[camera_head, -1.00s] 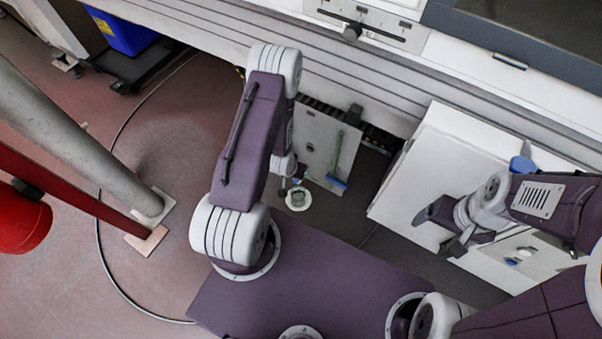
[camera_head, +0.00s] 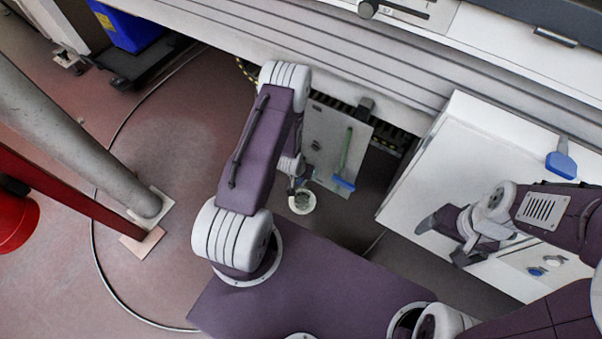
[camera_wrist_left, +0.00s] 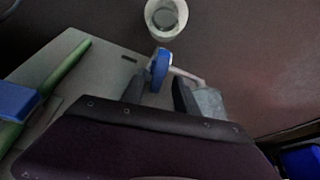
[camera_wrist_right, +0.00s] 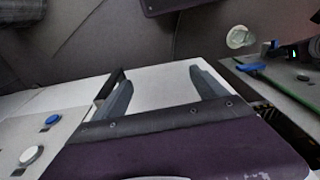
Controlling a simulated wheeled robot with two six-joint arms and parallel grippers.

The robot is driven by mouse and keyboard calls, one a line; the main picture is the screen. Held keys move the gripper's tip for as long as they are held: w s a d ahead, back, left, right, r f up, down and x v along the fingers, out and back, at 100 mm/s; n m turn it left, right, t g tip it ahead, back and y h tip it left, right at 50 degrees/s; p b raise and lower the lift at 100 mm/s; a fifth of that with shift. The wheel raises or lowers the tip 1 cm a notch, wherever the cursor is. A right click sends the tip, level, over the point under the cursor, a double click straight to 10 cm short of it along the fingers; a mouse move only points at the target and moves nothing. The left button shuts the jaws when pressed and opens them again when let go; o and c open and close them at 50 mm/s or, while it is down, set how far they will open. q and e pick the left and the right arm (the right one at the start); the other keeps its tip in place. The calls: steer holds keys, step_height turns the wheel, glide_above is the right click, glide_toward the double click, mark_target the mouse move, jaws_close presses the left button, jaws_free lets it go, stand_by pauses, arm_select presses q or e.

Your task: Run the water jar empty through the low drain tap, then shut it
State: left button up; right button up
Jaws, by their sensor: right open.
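A grey panel (camera_head: 326,132) carries a green upright strip (camera_head: 346,150) with a blue piece at its foot (camera_head: 343,184). A white round cup (camera_head: 302,201) with a grey inside stands on the floor beyond it; it also shows in the left wrist view (camera_wrist_left: 166,17). I cannot tell a separate water jar. My left gripper (camera_wrist_left: 160,85) has its fingers close on both sides of a blue tap handle (camera_wrist_left: 159,68), near the cup. The head view mostly hides this grip. My right gripper (camera_head: 436,240) is open and empty beside the white cabinet; its spread fingers show in the right wrist view (camera_wrist_right: 160,85).
The white cabinet (camera_head: 460,150) stands at the right, with a blue paddle handle (camera_head: 561,164) and blue and white buttons (camera_head: 536,271). A red post (camera_head: 75,205) and a grey pipe (camera_head: 75,130) stand at the left. A cable (camera_head: 94,235) curves over open floor.

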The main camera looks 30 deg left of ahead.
arm_select(q)
steer(key=shift+s+d, duration=0.15)
steer(key=shift+s, duration=0.1)
jaws_close()
steer(key=shift+s+d, duration=0.15)
steer(key=shift+s, duration=0.25)
arm_select(e)
steer(key=shift+s+d, duration=0.3)
steer(key=shift+s, duration=0.1)
